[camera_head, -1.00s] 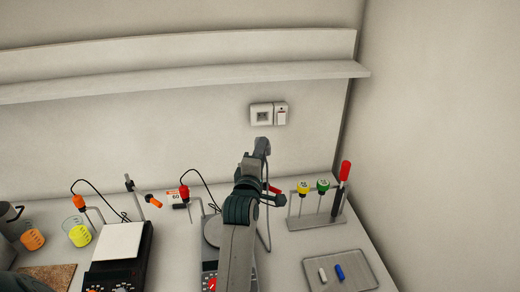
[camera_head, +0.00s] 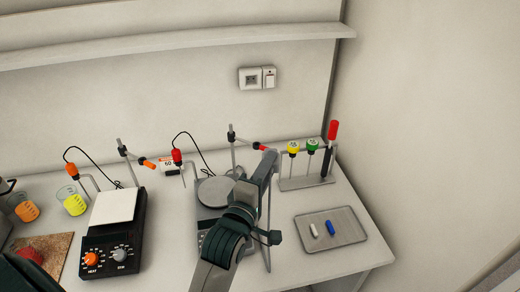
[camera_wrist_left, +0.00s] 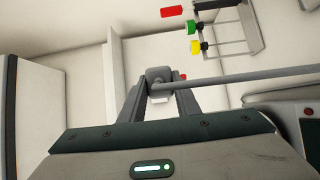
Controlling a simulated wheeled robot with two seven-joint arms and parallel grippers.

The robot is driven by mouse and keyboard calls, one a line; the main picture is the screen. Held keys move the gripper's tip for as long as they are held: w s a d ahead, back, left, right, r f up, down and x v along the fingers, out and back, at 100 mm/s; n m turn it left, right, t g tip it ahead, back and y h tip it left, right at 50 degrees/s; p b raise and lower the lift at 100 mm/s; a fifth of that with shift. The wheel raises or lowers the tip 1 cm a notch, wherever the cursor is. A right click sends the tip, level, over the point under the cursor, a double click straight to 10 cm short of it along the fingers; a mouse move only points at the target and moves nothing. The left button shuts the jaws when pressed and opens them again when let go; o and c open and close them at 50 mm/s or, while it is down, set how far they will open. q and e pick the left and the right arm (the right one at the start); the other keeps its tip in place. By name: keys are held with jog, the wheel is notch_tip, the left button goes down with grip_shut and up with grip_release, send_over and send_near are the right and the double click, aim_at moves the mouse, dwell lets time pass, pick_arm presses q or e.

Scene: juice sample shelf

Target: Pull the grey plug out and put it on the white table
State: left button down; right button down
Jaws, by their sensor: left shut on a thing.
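The grey plug (camera_wrist_left: 158,74) is between the fingertips of my left gripper (camera_wrist_left: 160,90) in the left wrist view, with its grey cable (camera_wrist_left: 235,78) running off to the right. My right gripper is not in view.
A rack (camera_head: 308,182) with yellow, green and red-handled tools stands right of the gripper. A grey tray (camera_head: 345,222) holds a white and a blue piece. Bare table lies in front of the tray.

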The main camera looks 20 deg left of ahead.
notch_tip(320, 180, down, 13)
jog(key=b, duration=1.1)
jog(key=shift+b, duration=0.3)
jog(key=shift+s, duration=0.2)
